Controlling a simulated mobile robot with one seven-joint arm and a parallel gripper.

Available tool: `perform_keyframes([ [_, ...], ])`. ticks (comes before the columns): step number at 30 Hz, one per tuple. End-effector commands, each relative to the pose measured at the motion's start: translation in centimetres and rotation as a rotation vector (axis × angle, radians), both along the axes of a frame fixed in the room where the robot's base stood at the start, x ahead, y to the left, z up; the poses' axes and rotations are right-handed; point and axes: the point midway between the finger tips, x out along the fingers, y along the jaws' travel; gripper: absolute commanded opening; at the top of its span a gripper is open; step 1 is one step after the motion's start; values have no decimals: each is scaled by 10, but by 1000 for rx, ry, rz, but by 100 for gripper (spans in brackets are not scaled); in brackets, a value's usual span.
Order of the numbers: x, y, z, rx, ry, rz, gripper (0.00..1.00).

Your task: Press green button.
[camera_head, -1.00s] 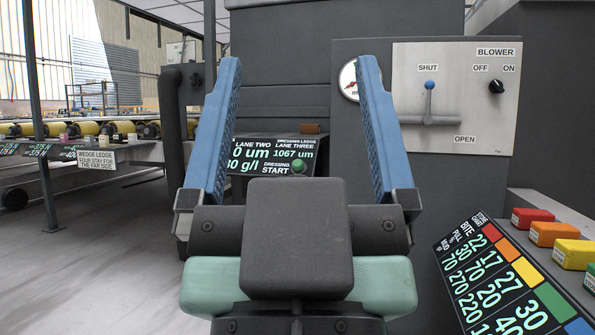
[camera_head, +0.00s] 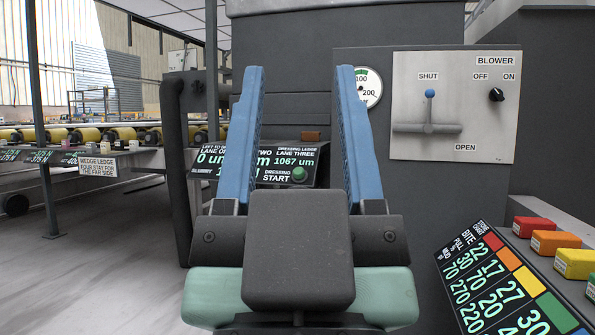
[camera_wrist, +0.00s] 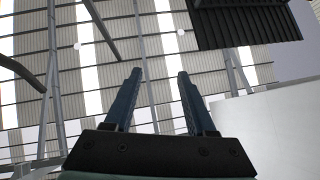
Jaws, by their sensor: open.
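The green button (camera_head: 298,174) is a small round knob beside the label "DRESSING START" on a dark display panel (camera_head: 281,152). It shows in the head view between my two blue fingers, beyond them. My gripper (camera_head: 299,72) is open and empty, its fingers pointing up in the head view. In the wrist view my gripper (camera_wrist: 159,72) also shows two spread fingers with nothing between them. The wrist view faces the roof, and the button is not in it. My gripper's body hides the area below the panel.
At right stands a blower panel (camera_head: 480,105) with a blue-tipped lever (camera_head: 429,94) and a black knob (camera_head: 496,94). A gauge (camera_head: 369,88) is partly behind my right finger. A number chart (camera_head: 505,285) and coloured blocks (camera_head: 557,242) lie lower right. Open floor (camera_head: 100,240) is at left.

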Motion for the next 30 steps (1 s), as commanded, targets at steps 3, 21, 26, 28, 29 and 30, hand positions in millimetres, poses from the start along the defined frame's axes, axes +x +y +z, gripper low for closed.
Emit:
perform_keyframes([
  [3,0,0,25,1,0,1,33],
  [21,0,0,218,5,0,7,0],
  [26,0,0,271,8,1,9,0],
  [28,0,0,291,8,0,10,0],
  [29,0,0,298,8,1,10,0],
  [30,0,0,306,8,1,10,0],
])
